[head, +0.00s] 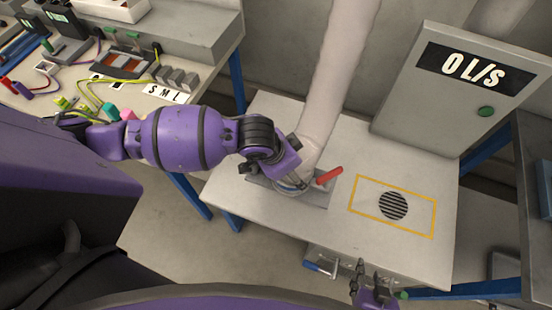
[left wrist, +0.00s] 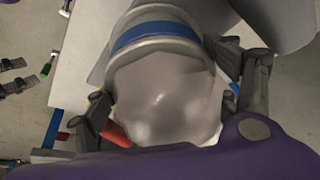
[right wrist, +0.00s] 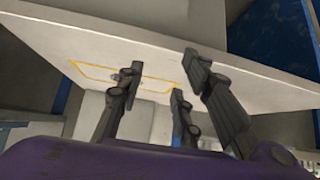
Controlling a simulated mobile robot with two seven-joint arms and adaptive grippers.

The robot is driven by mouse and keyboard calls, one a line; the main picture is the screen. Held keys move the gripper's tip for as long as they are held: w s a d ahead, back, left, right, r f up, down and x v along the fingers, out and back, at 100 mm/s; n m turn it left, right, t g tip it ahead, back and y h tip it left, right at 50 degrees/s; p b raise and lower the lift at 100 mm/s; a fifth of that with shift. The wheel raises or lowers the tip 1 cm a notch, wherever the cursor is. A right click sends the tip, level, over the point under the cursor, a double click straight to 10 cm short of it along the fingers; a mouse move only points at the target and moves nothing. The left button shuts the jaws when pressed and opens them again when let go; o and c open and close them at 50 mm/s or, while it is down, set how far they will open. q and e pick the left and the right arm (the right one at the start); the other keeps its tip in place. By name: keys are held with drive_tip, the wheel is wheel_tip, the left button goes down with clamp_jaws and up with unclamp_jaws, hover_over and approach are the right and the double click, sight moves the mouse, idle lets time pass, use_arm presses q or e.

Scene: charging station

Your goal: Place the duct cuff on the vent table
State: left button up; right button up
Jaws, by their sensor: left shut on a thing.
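The duct cuff (left wrist: 155,38), a grey ring with a blue band, sits between the fingers of my left gripper (left wrist: 172,92), which is shut on it. In the head view the cuff is mostly hidden by my wrist, at the foot of a pale hose (head: 340,70) beside a red lever (head: 329,176). The vent table (head: 400,172) has a yellow rectangle around a round dark grille (head: 393,205), to the right of the cuff. My right gripper (head: 368,272) is open and empty near the table's front edge; its spread fingers also show in the right wrist view (right wrist: 162,85).
A grey panel (head: 450,95) reading "0 L/s", with a green button (head: 486,111), stands at the table's back right. A bench (head: 100,75) with cables and small parts is at the left. A blue handle (head: 320,268) projects below the table's front edge. The tabletop around the grille is clear.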

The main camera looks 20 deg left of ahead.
use_arm(q)
drive_tip(key=w+a+f, duration=0.2)
drive_tip(key=w+a, duration=0.1)
drive_tip(key=w+a+f, duration=0.1)
drive_tip(key=shift+w+a, duration=0.3)
drive_tip(key=shift+w, duration=0.1)
drive_tip(key=shift+w+a+f+b, duration=0.2)
drive_tip(key=shift+w+a+f, duration=0.5)
drive_tip(key=shift+f, duration=0.85)
drive_tip(key=shift+w+a+f+b, duration=0.25)
drive_tip(key=shift+w+a+f, duration=0.45)
drive_tip(key=shift+f, duration=0.85)
drive_tip(key=shift+w+a+f+b, duration=0.2)
drive_tip(key=shift+w+a+f, duration=0.5)
drive_tip(key=shift+f, duration=0.85)
drive_tip(key=shift+d, duration=0.1)
use_arm(e)
drive_tip(key=shift+s+d+f, duration=0.1)
drive_tip(key=shift+d+f, duration=0.25)
drive_tip(key=shift+f, duration=0.15)
use_arm(q)
drive_tip(key=shift+f, duration=0.1)
use_arm(e)
drive_tip(key=shift+s+f, duration=0.1)
use_arm(q)
drive_tip(key=shift+f, duration=0.15)
drive_tip(key=o, duration=1.4)
use_arm(e)
drive_tip(key=shift+s+d, duration=0.1)
